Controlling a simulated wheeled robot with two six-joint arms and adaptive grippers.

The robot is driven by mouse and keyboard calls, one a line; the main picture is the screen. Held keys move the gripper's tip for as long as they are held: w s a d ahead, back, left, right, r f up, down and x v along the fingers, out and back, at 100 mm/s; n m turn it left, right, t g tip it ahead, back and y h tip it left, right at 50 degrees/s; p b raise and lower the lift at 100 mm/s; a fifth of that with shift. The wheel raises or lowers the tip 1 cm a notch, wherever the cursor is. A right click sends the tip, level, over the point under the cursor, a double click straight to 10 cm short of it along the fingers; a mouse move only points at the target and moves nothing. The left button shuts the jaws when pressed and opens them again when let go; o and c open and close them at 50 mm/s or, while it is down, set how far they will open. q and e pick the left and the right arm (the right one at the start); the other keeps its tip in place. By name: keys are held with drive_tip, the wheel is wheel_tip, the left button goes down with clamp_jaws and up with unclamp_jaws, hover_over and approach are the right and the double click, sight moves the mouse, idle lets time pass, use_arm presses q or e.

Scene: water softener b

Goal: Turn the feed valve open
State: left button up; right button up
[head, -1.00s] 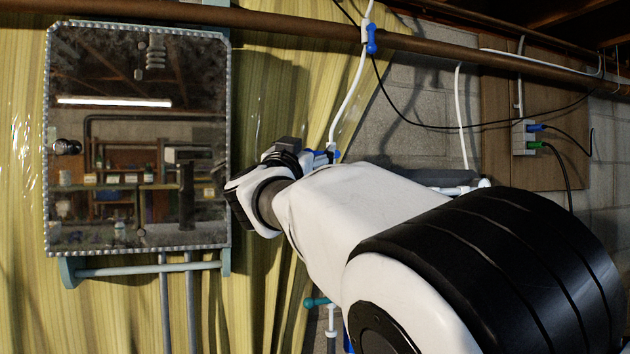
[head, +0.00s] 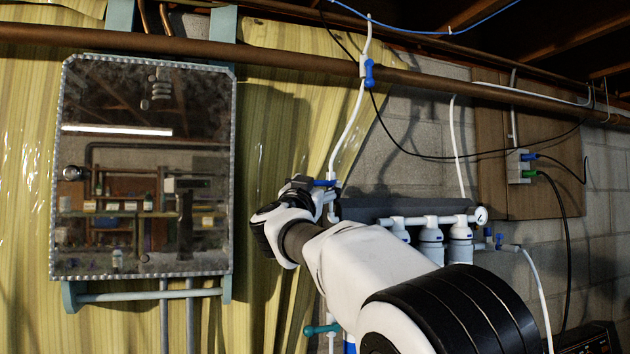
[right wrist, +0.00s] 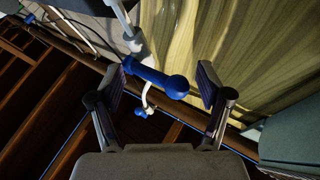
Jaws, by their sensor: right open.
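A valve with a blue lever handle (head: 325,183) sits on the white pipe right of the mirror. In the right wrist view the blue handle (right wrist: 158,80) lies between the two spread fingers of my right gripper (right wrist: 160,72), with gaps on both sides. In the head view my right gripper (head: 308,186) is at this valve, partly hidden behind its own wrist. It is open and holds nothing. I cannot tell how deep the handle lies between the fingers. My left gripper is not in view.
A mirror cabinet (head: 145,165) hangs at the left. White filter housings (head: 431,245) with a gauge (head: 481,214) stand at the right. Another blue valve (head: 369,73) is on the tube above, and a teal handle (head: 320,329) is below. A brown pipe (head: 280,62) crosses overhead.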

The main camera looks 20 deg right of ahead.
drive_tip(key=shift+s+a, duration=0.15)
drive_tip(key=shift+a, duration=0.05)
drive_tip(key=c, duration=0.3)
drive_tip(key=shift+s+a+r, duration=0.1)
drive_tip(key=shift+s+r, duration=0.15)
clamp_jaws()
